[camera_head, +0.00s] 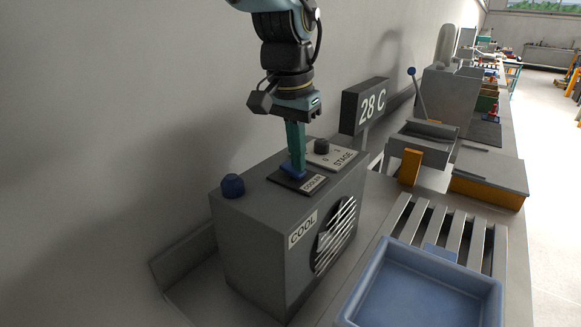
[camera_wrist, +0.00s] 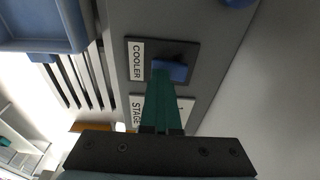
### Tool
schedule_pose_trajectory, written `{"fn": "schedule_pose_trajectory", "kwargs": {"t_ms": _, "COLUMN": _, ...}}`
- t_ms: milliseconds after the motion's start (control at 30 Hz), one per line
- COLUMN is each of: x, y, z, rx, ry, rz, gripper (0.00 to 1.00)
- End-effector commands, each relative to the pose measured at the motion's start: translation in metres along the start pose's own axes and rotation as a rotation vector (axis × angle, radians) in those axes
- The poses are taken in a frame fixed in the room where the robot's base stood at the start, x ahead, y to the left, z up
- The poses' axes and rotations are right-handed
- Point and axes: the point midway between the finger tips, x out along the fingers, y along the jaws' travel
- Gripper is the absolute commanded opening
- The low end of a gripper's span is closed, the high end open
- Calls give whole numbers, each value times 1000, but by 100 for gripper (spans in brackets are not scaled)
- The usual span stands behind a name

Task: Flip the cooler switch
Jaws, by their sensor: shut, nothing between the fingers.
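The cooler switch (camera_head: 291,172) is a blue lever on a dark plate on top of the grey cooler box (camera_head: 257,225), beside a label reading COOLER. My gripper (camera_head: 297,174) points down at the switch with its green fingers shut. The fingertips are at the blue lever, but I cannot tell whether they touch it. In the wrist view the blue switch (camera_wrist: 174,70) shows just beyond the fingertips (camera_wrist: 160,75), which hide part of it.
A blue knob (camera_head: 233,186) and a dark STAGE knob (camera_head: 322,146) stand on the box near the switch. A 28 C display (camera_head: 365,105) is behind. A blue tray (camera_head: 420,290) and metal slats (camera_head: 440,229) lie to the right. A wall is at left.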

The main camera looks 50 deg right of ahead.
Motion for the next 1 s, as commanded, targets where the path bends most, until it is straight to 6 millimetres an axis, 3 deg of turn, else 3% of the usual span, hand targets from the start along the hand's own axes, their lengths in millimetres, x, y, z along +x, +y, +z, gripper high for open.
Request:
{"fn": "schedule_pose_trajectory", "kwargs": {"t_ms": 167, "x": -4, "y": -1, "z": 0, "rx": -1, "ry": -3, "rz": -1, "gripper": 0}}
{"fn": "schedule_pose_trajectory", "kwargs": {"t_ms": 1000, "x": -67, "y": 0, "z": -10, "rx": 0, "ry": -1, "rz": 0, "gripper": 0}}
